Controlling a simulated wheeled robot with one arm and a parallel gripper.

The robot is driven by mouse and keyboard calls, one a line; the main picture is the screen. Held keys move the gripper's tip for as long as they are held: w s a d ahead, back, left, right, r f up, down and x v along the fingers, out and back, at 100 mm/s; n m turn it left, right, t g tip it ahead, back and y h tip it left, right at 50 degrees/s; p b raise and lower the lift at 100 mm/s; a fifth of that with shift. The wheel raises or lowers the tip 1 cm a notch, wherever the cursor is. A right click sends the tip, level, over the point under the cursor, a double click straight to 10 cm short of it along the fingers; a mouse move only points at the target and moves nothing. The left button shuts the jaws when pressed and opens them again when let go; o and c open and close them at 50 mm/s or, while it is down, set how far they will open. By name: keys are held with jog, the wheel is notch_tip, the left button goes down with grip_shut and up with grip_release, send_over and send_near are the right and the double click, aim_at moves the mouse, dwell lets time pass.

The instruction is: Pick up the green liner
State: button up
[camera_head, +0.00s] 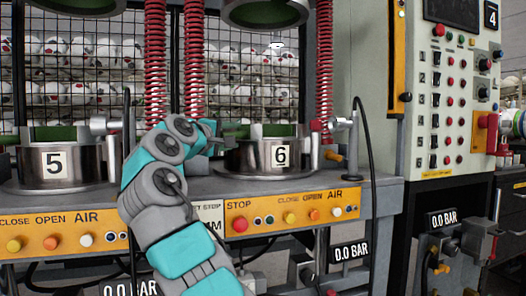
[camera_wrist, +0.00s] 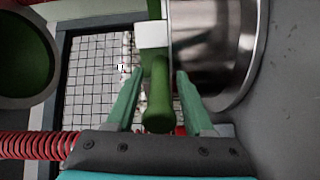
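The green liner (camera_head: 275,130) shows as a green band at the top of the metal mold marked 6 (camera_head: 280,156). In the wrist view a green rounded piece (camera_wrist: 158,100), seemingly part of the liner, sticks out beside the shiny metal mold (camera_wrist: 212,45). My gripper (camera_wrist: 159,78) is open, with one finger on each side of this green piece and narrow gaps visible. In the head view my gripper (camera_head: 222,132) is at the left rim of mold 6, partly hidden by my wrist. A white block (camera_wrist: 151,35) sits near the green piece.
Mold 5 (camera_head: 56,163), also green inside, stands at left. Red coiled hoses (camera_head: 194,60) hang behind my arm. A wire cage with balls (camera_head: 75,70) is at the back. Upper mold halves (camera_head: 268,12) hang overhead. A button panel (camera_head: 290,215) runs along the front.

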grip_shut()
dwell(1.1)
